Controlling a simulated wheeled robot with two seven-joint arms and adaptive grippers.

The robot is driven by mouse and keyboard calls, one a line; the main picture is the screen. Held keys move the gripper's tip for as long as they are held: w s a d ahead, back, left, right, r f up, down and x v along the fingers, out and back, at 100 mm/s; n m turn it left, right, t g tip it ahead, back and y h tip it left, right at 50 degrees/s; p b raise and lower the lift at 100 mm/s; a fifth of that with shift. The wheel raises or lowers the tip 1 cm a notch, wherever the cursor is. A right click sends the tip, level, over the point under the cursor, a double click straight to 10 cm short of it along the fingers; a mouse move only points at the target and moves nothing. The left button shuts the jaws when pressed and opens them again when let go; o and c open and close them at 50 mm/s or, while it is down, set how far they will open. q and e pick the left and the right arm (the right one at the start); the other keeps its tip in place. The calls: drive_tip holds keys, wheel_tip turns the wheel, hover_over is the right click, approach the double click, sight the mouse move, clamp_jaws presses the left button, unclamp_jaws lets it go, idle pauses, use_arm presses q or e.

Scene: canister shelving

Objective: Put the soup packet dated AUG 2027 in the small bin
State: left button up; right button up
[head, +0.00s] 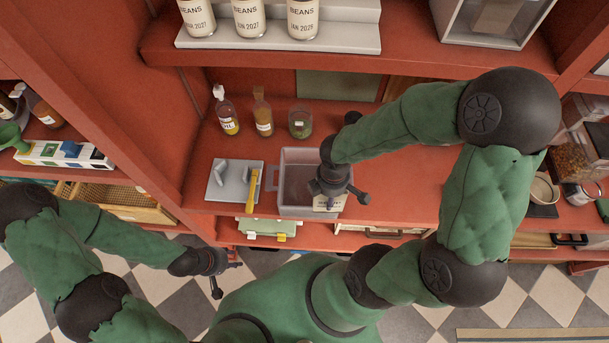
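The small grey bin (296,157) stands on the red shelf board in the middle, its inside partly hidden by my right gripper. My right gripper (335,193) is over the bin's right front part, with its fingers spread apart. A cream patch with dark print (327,204) shows just below it at the bin's front; I cannot tell whether it is a soup packet or a label. No AUG 2027 date is readable. My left gripper (226,279) is low at left, in front of the shelf over the tiled floor, its fingers apart and empty.
A grey holder (226,178) with a yellow-handled tool (252,187) sits left of the bin. Two bottles (227,112) (263,114) and a green jar (300,122) stand behind. Cans dated beans (249,17) are on the upper shelf. The board right of the bin looks clear.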

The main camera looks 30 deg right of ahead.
drive_tip(key=w+f+b, duration=0.1)
drive_tip(key=w, duration=0.2)
drive_tip(key=w+f, duration=0.2)
drive_tip(key=w+f+b, duration=0.1)
drive_tip(key=w, duration=0.2)
drive_tip(key=shift+w+d+f+b, duration=0.3)
drive_tip(key=shift+c, duration=0.5)
drive_tip(key=shift+w+d+f+b, duration=0.1)
drive_tip(key=shift+w+f+b, duration=0.75)
drive_tip(key=shift+f, duration=0.5)
drive_tip(key=shift+w+f+b, duration=0.6)
drive_tip(key=shift+f+b, duration=0.5)
drive_tip(key=shift+f, duration=0.25)
drive_tip(key=shift+w+d+f+b, duration=0.1)
drive_tip(key=shift+w+f+b, duration=0.75)
drive_tip(key=shift+f, duration=0.5)
drive_tip(key=shift+s, duration=0.1)
drive_tip(key=shift+f, duration=0.15)
drive_tip(key=o, duration=1.3)
